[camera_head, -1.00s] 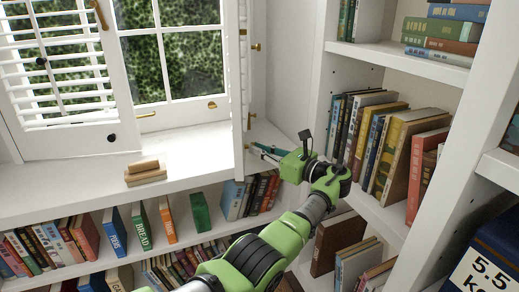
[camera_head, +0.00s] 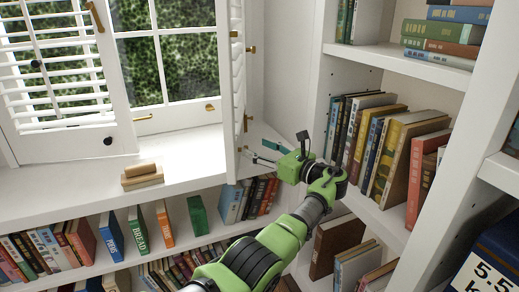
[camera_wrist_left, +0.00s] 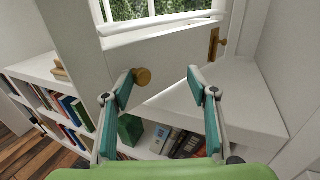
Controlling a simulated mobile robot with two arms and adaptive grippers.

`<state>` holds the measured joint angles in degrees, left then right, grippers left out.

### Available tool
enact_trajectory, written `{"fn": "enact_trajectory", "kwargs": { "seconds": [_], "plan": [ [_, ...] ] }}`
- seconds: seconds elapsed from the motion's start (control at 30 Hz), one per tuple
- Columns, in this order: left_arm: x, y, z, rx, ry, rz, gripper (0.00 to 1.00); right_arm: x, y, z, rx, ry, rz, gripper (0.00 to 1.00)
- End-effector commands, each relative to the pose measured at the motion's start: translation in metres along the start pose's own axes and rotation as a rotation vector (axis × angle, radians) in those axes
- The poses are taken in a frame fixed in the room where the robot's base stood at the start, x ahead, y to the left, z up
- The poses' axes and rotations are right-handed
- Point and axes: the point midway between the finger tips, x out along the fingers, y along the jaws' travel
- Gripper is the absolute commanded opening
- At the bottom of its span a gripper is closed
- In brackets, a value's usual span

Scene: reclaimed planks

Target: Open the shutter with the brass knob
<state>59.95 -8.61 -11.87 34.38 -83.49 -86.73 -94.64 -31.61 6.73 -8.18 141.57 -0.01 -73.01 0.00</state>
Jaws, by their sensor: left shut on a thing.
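The shutter with the brass knob (camera_head: 234,85) stands at the right of the window in the head view, swung out and almost edge-on. Its brass knob (camera_wrist_left: 142,76) shows in the left wrist view, right at the left fingertip. My left gripper (camera_head: 253,152) reaches the shutter's lower part from the right. My right gripper is not in view.
The other shutter (camera_head: 62,75), with a dark knob, stands at the left. A small wooden block (camera_head: 142,176) lies on the white sill (camera_head: 190,160). Bookshelves (camera_head: 395,60) rise close on the right, and books fill the shelves below the sill.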

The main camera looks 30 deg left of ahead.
Motion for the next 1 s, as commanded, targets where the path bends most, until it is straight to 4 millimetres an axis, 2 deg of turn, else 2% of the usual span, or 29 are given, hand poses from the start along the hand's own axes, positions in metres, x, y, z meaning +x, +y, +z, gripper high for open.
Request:
{"fn": "enact_trajectory", "kwargs": {
  "seconds": [0.03,0.23,0.6,0.7,0.83,1.0],
  "plan": [
    [0.003,-0.005,0.011,-0.008,-0.017,-0.018,0.36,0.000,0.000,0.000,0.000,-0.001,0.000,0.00],
    [-0.010,-0.006,0.010,-0.009,-0.016,-0.020,0.35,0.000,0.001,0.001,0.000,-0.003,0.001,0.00],
    [-0.087,-0.002,0.005,-0.005,-0.007,-0.010,0.35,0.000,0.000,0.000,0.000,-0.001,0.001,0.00],
    [-0.103,0.000,0.004,-0.004,-0.006,-0.006,0.35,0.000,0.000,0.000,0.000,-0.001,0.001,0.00],
    [-0.117,0.001,0.004,-0.004,-0.004,-0.002,0.35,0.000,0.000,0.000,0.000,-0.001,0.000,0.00],
    [-0.122,0.002,0.003,-0.003,-0.004,0.000,0.35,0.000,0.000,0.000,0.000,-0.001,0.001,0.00]
  ]
}}
